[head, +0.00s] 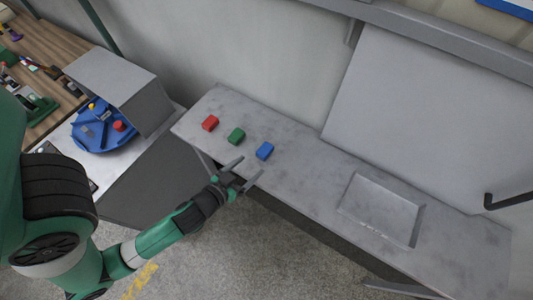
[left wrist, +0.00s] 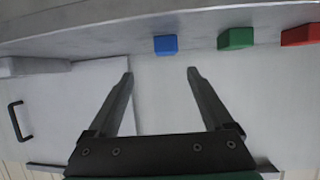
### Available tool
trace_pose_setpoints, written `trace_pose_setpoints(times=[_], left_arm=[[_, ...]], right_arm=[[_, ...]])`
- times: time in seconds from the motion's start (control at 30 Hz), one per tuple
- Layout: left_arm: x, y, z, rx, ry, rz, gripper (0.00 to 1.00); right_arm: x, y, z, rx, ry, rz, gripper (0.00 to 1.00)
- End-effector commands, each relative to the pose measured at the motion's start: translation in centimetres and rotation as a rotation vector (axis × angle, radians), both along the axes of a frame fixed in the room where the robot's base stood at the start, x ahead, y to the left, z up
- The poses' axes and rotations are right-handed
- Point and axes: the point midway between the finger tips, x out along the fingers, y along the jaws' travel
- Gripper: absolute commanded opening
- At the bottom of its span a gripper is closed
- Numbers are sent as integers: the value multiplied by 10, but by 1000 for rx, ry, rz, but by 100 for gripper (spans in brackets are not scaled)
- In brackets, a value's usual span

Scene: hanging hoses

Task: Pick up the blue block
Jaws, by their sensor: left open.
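The blue block (head: 265,151) lies on the grey shelf-like table, at the right end of a row of three blocks. The green block (head: 236,136) is beside it and the red block (head: 210,123) is at the far left. My left gripper (head: 247,172) is open and empty, just in front of the table edge near the blue block, not touching it. In the left wrist view the blue block (left wrist: 166,45) shows beyond the two open fingers (left wrist: 161,73), between their tips in the picture. My right gripper is not in view.
The grey table (head: 310,180) runs to the lower right, with a shallow square tray (head: 416,228) on it. A wall panel stands behind. At the left, a blue round fixture (head: 88,137) sits beside a grey box (head: 110,78). The table between blue block and tray is clear.

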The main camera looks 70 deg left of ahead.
Motion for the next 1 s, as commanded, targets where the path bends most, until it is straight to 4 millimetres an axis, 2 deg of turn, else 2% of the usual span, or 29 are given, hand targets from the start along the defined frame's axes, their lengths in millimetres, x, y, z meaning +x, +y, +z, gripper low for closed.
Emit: trace_pose_setpoints(times=[0.03,0.23,0.5,0.77,1.0], left_arm=[[-2,1,-8,-1,2,4,85],[3,4,-6,0,-1,9,85],[41,29,-24,0,-3,9,85],[51,36,-29,1,-2,7,85],[79,61,-39,0,-4,8,85]], right_arm=[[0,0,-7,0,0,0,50],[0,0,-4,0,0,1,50],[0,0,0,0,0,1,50],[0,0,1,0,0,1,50],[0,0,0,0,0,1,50]])
